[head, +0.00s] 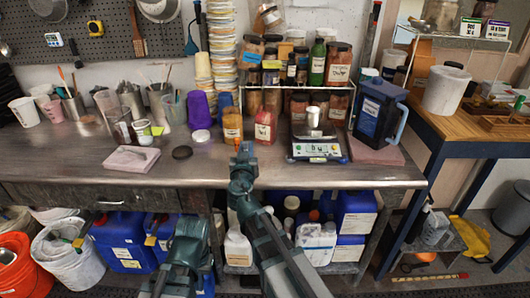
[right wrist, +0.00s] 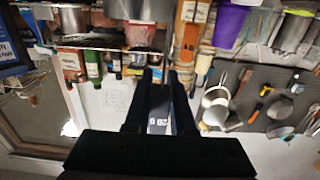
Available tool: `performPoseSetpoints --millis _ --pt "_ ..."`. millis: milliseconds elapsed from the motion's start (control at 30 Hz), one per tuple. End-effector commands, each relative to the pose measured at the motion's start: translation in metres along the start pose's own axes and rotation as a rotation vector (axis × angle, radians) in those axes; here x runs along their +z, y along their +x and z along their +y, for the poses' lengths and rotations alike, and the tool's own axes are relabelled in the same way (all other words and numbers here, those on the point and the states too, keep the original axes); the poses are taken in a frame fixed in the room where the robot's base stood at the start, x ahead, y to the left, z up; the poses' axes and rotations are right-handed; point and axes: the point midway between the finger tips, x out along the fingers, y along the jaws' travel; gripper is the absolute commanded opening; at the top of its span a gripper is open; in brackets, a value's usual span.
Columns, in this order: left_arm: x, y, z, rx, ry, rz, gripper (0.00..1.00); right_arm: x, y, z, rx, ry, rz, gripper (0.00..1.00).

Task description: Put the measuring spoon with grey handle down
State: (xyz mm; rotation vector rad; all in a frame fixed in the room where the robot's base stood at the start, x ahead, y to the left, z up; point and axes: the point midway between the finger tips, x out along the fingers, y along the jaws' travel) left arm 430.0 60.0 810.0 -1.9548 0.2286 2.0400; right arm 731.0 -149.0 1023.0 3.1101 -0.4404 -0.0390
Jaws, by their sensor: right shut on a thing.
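My right gripper (head: 243,152) reaches forward over the front of the steel workbench (head: 215,165). In the right wrist view its two dark fingers (right wrist: 158,80) are close together. A pale grey piece with small printed marks shows between them; I take it to be the handle of the measuring spoon (right wrist: 158,123). The spoon's bowl cannot be made out, and the spoon is not distinct in the head view. My left gripper (head: 190,228) is low in front of the bench, apart from everything on it; its jaw opening cannot be made out.
A digital scale (head: 318,149) with a metal cup (head: 313,116) stands right of the right gripper. Orange and red jars (head: 265,126) stand behind it. Bare steel shows between disc and scale.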

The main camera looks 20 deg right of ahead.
Motion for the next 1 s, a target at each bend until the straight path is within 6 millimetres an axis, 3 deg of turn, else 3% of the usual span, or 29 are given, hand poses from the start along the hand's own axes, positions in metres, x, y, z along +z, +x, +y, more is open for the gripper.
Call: performPoseSetpoints --millis 33,200,400,867,1000 --pt "0.0 0.003 0.0 0.0 0.0 0.0 0.0 0.002 0.016 0.007 0.005 0.0 0.0 0.0" --pt "0.0 0.007 0.001 0.0 0.0 0.0 0.0 0.005 0.054 0.027 0.003 -0.001 0.0 0.0" --pt "-0.001 0.009 0.001 0.0 0.0 0.0 0.0 0.007 0.082 0.042 0.0 0.0 0.0 0.0" --pt "-0.001 0.011 0.001 0.0 0.0 0.0 0.0 0.009 0.101 0.053 0.0 0.0 0.0 0.0" --pt "-0.002 0.034 0.003 0.0 0.0 0.0 0.0 0.032 0.1 0.053 -0.001 0.0 0.0 0.0"
